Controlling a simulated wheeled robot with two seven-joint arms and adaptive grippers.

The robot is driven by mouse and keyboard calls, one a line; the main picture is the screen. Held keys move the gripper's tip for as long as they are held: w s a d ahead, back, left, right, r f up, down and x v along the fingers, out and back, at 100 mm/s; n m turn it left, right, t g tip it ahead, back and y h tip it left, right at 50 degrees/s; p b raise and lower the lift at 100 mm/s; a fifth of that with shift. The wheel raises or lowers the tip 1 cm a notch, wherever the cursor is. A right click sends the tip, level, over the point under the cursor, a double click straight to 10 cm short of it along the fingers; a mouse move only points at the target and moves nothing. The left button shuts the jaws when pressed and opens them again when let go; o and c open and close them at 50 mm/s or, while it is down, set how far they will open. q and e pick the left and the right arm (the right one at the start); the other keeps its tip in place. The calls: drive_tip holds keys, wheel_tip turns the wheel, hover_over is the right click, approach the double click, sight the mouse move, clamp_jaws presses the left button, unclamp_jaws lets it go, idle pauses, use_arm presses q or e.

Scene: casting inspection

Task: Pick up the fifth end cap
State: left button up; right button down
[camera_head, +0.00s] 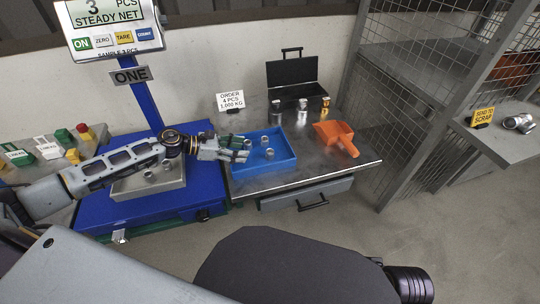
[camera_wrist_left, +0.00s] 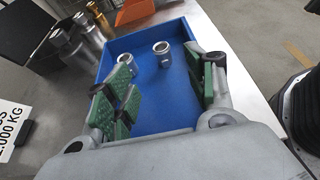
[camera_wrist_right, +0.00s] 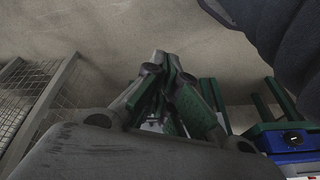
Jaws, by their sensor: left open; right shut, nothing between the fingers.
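Grey metal end caps lie in a blue tray (camera_head: 291,169) on the table. One end cap (camera_head: 265,140) and another end cap (camera_head: 270,154) show beyond my left gripper (camera_head: 244,150), which is over the tray's left part. In the left wrist view an end cap (camera_wrist_left: 128,63) and another end cap (camera_wrist_left: 162,49) stand in the tray beyond the green finger pads. My left gripper (camera_wrist_left: 168,88) is open, with nothing between its fingers. I cannot tell which cap is the fifth. My right gripper (camera_wrist_right: 167,70) is shut and empty, away from the tray.
A blue scale (camera_head: 205,213) with a metal pan (camera_head: 120,190) holding end caps stands left; its display (camera_head: 98,12) reads 3 PCS. An orange scoop (camera_head: 336,138), metal weights (camera_head: 302,104) and a black case (camera_head: 292,72) are right and behind. A mesh cage (camera_head: 400,100) stands farther right.

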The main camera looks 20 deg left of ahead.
sight(267, 151)
use_arm(q)
drive_tip(key=shift+x, duration=1.6)
drive_tip(key=shift+b+x, duration=0.3)
drive_tip(key=shift+x, duration=0.65)
drive_tip(key=shift+w+d+f, duration=0.15)
drive_tip(key=shift+w+d, duration=0.15)
drive_tip(key=shift+d, duration=0.15)
use_arm(e)
drive_tip(key=shift+a+f, duration=0.25)
drive_tip(key=shift+f, duration=0.8)
drive_tip(key=shift+r, duration=0.2)
use_arm(q)
drive_tip(key=shift+w+d+f, duration=0.25)
drive_tip(key=shift+d+f, duration=0.1)
drive_tip(key=shift+d, duration=0.15)
drive_tip(key=shift+w+d+f+b, duration=0.35)
drive_tip(key=shift+d+b, duration=0.15)
drive_tip(key=shift+d, duration=0.05)
drive_tip(key=shift+x, duration=1.15)
use_arm(e)
drive_tip(key=f, duration=0.1)
drive_tip(key=a+f, duration=0.1)
drive_tip(key=shift+w+f+t+y, duration=0.25)
drive_tip(key=shift+f+t+y, duration=0.05)
drive_tip(key=shift+f+y, duration=0.1)
